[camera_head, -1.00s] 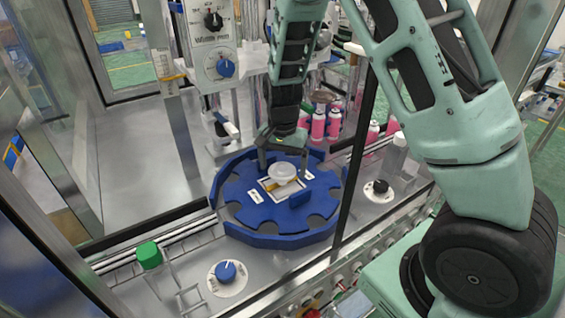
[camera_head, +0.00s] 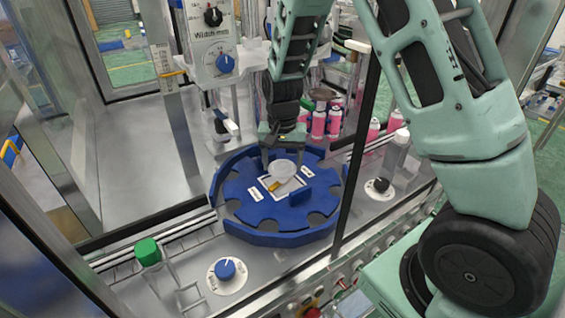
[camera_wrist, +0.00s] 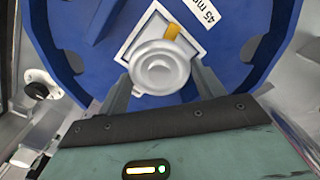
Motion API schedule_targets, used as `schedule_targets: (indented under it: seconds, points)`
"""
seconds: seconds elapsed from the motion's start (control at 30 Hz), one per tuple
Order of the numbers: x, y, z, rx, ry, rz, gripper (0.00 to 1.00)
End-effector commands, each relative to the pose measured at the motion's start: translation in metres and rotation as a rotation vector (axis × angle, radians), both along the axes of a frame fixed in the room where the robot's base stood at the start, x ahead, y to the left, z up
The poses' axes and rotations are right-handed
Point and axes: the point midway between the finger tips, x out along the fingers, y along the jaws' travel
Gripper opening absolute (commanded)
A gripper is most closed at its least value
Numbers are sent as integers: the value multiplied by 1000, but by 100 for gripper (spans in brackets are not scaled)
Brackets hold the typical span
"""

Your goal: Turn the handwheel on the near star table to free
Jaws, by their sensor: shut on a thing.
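The near star table (camera_head: 240,227) is a blue notched disc inside a raised blue rim. At its centre sits the handwheel (camera_head: 284,169), a small pale round knob over a white square plate, with a yellow mark at its edge. In the wrist view the handwheel (camera_wrist: 158,68) lies between the two fingers of my gripper (camera_wrist: 160,78), which is shut on it. The yellow mark (camera_wrist: 172,31) points up and slightly right, towards a corner of the plate. In the head view my gripper (camera_head: 284,150) reaches down from above and behind the wheel; the finger contact is partly hidden.
Pink cans (camera_head: 319,122) stand behind. A dark frame post (camera_head: 356,150) passes close on the right.

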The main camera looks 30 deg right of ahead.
Motion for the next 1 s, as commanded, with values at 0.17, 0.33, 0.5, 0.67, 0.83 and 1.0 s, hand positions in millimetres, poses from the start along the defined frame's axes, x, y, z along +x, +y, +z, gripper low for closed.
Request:
schedule_targets:
  seconds: [0.17, 0.33, 0.5, 0.67, 0.83, 1.0]
  points:
    - [1, -1, 0, 0, -1, 153, 45]
    - [1, 0, 0, 1, -3, 289, 45]
    - [1, 0, 0, 0, -2, 399, 45]
    - [1, 1, 1, 0, -2, 471, 45]
    - [1, 1, 1, -1, -3, 516, 45]
    - [2, 1, 1, 0, -3, 532, 44]
